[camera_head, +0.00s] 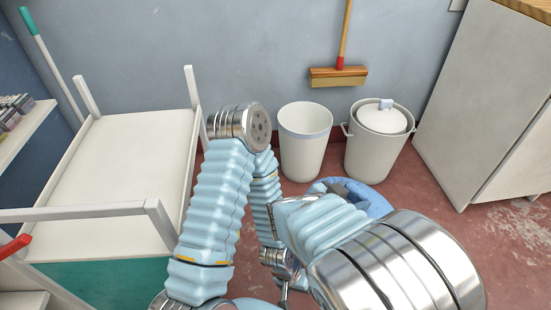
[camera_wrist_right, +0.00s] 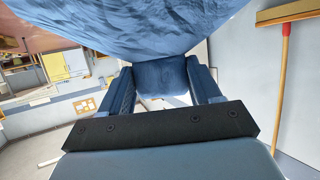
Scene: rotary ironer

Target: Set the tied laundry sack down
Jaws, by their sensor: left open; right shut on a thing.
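The blue laundry sack (camera_head: 366,196) shows only in part in the head view, behind my right forearm and above the red floor. In the right wrist view its blue cloth (camera_wrist_right: 150,28) fills the top. My right gripper (camera_wrist_right: 160,88) is shut on the gathered cloth between its two fingers, and the sack bulges beyond them. My left gripper (camera_head: 284,290) is small and partly covered at the bottom middle of the head view. It is open and apart from the visible part of the sack. The sack's tie cannot be made out.
A white open bin (camera_head: 305,150) and a lidded white bin (camera_head: 378,145) stand by the back wall. A broom (camera_head: 339,76) hangs above them. A white railed cart (camera_head: 120,170) is at left, a white cabinet (camera_head: 490,95) at right. Red floor (camera_head: 505,250) is clear at lower right.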

